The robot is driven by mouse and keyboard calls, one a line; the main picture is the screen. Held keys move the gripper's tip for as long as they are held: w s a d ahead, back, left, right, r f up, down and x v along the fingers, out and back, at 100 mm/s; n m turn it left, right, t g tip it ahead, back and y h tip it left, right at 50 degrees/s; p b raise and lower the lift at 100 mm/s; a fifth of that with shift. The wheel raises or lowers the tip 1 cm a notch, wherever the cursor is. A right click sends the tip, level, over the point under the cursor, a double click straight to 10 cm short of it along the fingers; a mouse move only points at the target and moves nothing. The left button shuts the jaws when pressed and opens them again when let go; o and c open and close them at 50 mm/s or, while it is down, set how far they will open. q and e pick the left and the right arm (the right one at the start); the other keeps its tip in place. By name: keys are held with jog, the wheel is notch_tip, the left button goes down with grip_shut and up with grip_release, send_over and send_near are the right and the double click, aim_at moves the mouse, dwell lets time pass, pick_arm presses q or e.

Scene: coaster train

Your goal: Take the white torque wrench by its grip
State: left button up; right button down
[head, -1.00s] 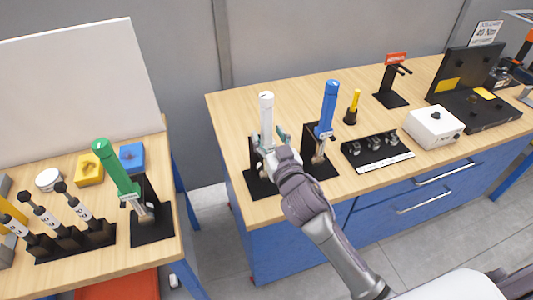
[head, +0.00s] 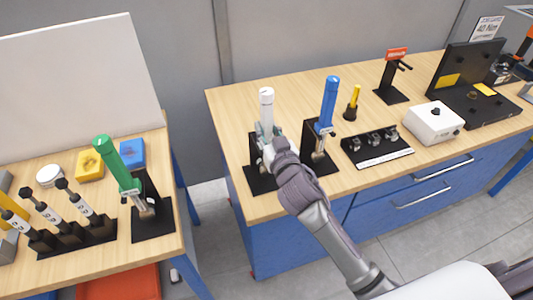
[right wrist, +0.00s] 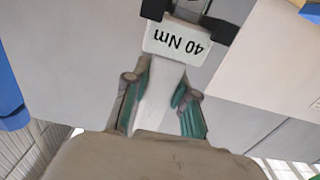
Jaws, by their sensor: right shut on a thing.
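The white torque wrench (head: 266,105) stands upright in its black stand (head: 259,180) at the left end of the right-hand table. My right gripper (head: 268,140) is at the wrench, shut on it below its white top. In the right wrist view the gripper (right wrist: 160,95) has a finger on each side of the white wrench (right wrist: 165,85). A label reading "40 Nm" shows just beyond the fingers, near the black stand parts. My left gripper is not in view.
A blue wrench (head: 329,100) stands close on the right in its own stand. A green wrench (head: 117,163) stands on the left table. A yellow-handled tool (head: 353,98), a socket tray (head: 377,148) and a white box (head: 434,121) are further right.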

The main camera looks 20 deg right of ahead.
aim_at(269, 121)
jog(key=shift+w+r, duration=0.1)
jog(key=shift+r, duration=0.2)
jog(key=shift+r+b, duration=0.3)
jog(key=shift+r, duration=1.35)
jog(key=s, duration=1.8)
jog(key=shift+d+b, duration=0.3)
jog(key=shift+b, duration=0.1)
jog(key=c, duration=1.7)
grip_release()
grip_shut()
